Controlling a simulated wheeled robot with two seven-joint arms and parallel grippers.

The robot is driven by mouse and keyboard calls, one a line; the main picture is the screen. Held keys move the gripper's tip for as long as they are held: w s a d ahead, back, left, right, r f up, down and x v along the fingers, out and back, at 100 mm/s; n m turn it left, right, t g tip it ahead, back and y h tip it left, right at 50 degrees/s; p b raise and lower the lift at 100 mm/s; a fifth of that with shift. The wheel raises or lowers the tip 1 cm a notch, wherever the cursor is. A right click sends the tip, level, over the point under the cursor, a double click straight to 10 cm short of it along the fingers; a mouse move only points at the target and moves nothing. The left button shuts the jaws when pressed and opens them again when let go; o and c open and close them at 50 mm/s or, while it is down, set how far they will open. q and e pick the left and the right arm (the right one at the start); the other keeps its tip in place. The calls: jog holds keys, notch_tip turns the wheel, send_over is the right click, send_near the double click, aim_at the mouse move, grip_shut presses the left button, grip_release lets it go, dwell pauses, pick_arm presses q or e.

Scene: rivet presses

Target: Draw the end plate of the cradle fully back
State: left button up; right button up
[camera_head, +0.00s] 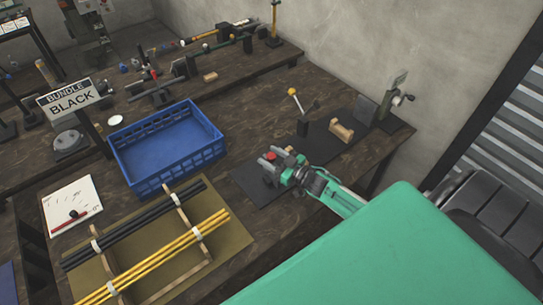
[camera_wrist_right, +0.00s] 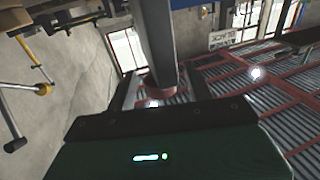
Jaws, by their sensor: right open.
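My right gripper (camera_head: 276,164) is open over the near-left end of a dark mat (camera_head: 255,183). A red-ended part (camera_head: 270,156) shows at its fingers. In the right wrist view a dark post with a red end (camera_wrist_right: 160,82) stands between the open fingers (camera_wrist_right: 155,100); contact cannot be told. A pale wooden cradle-like block (camera_head: 341,130) sits farther along the mat, apart from the gripper. Behind it stands an upright grey plate (camera_head: 365,110) beside a crank (camera_head: 402,98). I cannot tell for certain which part is the end plate. My left gripper is out of view.
A lever with a yellow knob (camera_head: 292,92) rises from a dark block near the cradle. A blue crate (camera_head: 168,180) and a rack of black and yellow rods (camera_head: 200,231) lie left. A BUNDLE BLACK sign (camera_head: 72,97) stands beyond. A wall borders the bench's far side.

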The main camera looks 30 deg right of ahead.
jog(key=shift+c, duration=0.2)
grip_shut()
jog(key=a+p, duration=0.1)
jog(key=a, duration=0.7)
jog(key=shift+s, duration=0.35)
jog(key=shift+c, duration=1.9)
grip_release()
jog(key=o, duration=0.4)
jog(key=shift+a, duration=0.15)
